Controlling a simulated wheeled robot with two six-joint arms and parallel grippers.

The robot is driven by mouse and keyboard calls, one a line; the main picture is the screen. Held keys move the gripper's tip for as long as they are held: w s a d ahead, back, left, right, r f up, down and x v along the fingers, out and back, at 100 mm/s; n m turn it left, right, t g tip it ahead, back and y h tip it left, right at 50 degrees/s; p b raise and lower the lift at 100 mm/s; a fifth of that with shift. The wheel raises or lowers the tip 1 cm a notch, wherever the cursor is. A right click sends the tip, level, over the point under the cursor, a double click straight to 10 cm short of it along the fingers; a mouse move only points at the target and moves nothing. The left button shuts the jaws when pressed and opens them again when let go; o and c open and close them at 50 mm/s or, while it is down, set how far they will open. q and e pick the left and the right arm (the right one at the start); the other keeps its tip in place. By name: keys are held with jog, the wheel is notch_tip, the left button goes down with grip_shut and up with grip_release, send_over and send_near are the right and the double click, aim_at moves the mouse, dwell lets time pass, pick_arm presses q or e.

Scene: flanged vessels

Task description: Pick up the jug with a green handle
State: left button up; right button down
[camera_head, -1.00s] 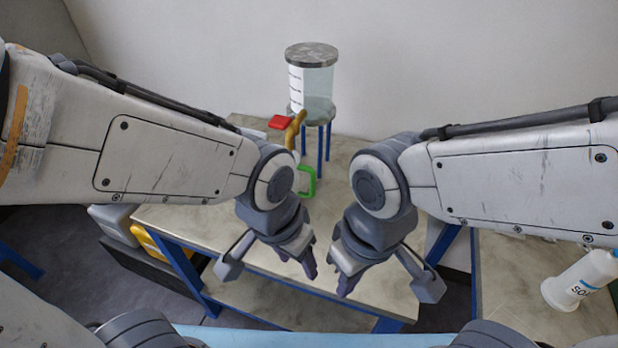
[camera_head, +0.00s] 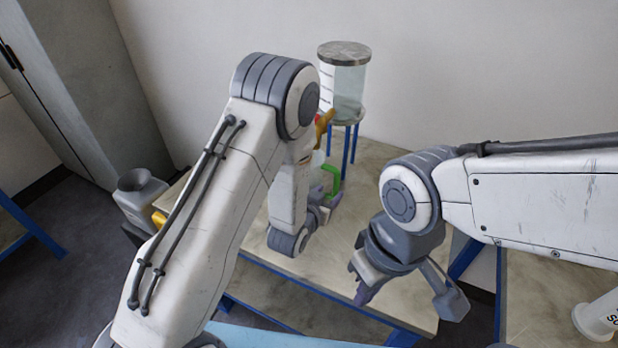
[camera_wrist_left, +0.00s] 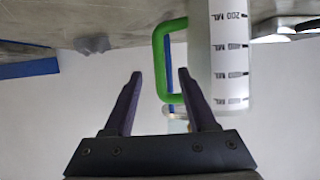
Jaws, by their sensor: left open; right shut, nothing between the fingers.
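The jug (camera_head: 317,174) stands on the table under the tank's tap, partly hidden behind my left arm. Its green handle (camera_head: 335,174) faces right in the head view. In the left wrist view the picture is upside down; the white jug (camera_wrist_left: 222,60) shows black volume marks, and its green handle (camera_wrist_left: 158,60) lies ahead between the fingertips. My left gripper (camera_wrist_left: 159,75) is open, one finger on each side of the handle in the picture; I cannot tell whether they reach around it. In the head view my left gripper (camera_head: 326,198) is mostly hidden. My right gripper (camera_head: 362,284) is shut and empty.
A clear tank (camera_head: 346,85) on blue legs with a yellow tap (camera_head: 324,122) stands behind the jug. A white soap bottle (camera_head: 600,318) is on a surface at right. A grey container (camera_head: 140,195) stands left of the table. The table (camera_head: 385,160) has free room right of the jug.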

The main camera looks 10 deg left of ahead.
aim_at(335, 186)
pick_arm(q)
jog(key=p+x, duration=0.1)
jog(key=x, duration=0.3)
jog(key=shift+w+d, duration=0.1)
jog(key=x, duration=0.1)
jog(key=p+x, duration=0.1)
jog(key=x, duration=0.1)
jog(key=p+x, duration=0.1)
jog(key=shift+w+d+r, duration=0.1)
jog(key=shift+w+r, duration=0.15)
jog(key=shift+w, duration=0.05)
jog(key=shift+w+d+f, duration=0.1)
jog(key=shift+w+f, duration=0.1)
jog(key=shift+w, duration=0.1)
jog(key=shift+r, duration=0.1)
grip_shut()
